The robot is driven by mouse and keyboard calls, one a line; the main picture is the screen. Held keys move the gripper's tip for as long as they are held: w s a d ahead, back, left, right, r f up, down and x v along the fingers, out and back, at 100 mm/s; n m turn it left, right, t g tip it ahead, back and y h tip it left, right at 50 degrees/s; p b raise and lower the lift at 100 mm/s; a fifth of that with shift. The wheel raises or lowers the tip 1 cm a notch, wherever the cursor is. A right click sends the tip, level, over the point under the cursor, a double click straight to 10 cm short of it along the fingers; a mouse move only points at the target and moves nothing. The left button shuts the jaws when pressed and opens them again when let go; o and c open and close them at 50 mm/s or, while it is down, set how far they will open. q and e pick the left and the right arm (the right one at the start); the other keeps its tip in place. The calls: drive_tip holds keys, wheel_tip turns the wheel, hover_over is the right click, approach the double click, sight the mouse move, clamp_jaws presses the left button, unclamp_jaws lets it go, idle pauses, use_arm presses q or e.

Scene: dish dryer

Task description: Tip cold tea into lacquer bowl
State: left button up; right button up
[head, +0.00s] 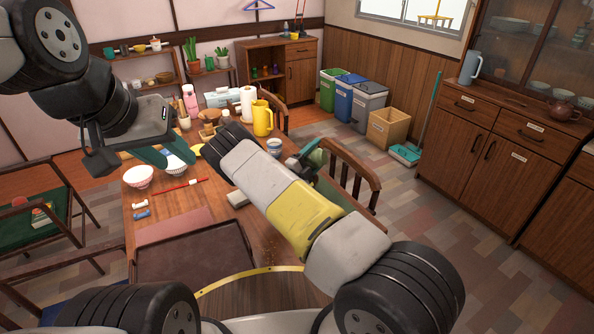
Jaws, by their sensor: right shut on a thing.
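My left gripper (165,154) has teal fingers, which look spread and empty. It hangs over the back left of the table, just above a blue-striped bowl (178,167). A white bowl with a red pattern (138,177) stands beside it. My right forearm crosses the table and hides its middle. The right gripper (303,157) shows only partly, as dark and teal pieces behind the forearm. A blue-and-white cup (273,146) is right next to it and seems to be in its hold; the contact is hidden. I cannot make out a lacquer bowl or any tea.
The table (175,199) holds a yellow jug (262,117), a paper roll (247,103), a pink bottle (190,99), red chopsticks (180,186) and a brown tray (192,250). A chair (352,168) stands at the right side. The table's front left holds several small items.

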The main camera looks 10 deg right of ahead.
drive_tip(key=shift+w+a+r+n+t, duration=0.15)
drive_tip(key=shift+a+n+t, duration=0.15)
drive_tip(key=shift+n, duration=0.4)
drive_tip(key=shift+w+a+r+n+t, duration=0.15)
drive_tip(key=shift+n+t, duration=0.15)
drive_tip(key=shift+n, duration=0.4)
idle(0.4)
drive_tip(key=shift+w+a+n+t+y+p, duration=0.15)
drive_tip(key=shift+a+n+t+y, duration=0.15)
drive_tip(key=shift+n, duration=0.45)
drive_tip(key=shift+w+a+n+t+y+p, duration=0.1)
drive_tip(key=shift+a+n+t+y+p, duration=0.1)
drive_tip(key=shift+n+t, duration=0.4)
drive_tip(key=shift+w+a+n+t+y+p, duration=0.15)
drive_tip(key=shift+n+t+y, duration=0.05)
drive_tip(key=shift+n, duration=0.65)
idle(0.3)
idle(0.9)
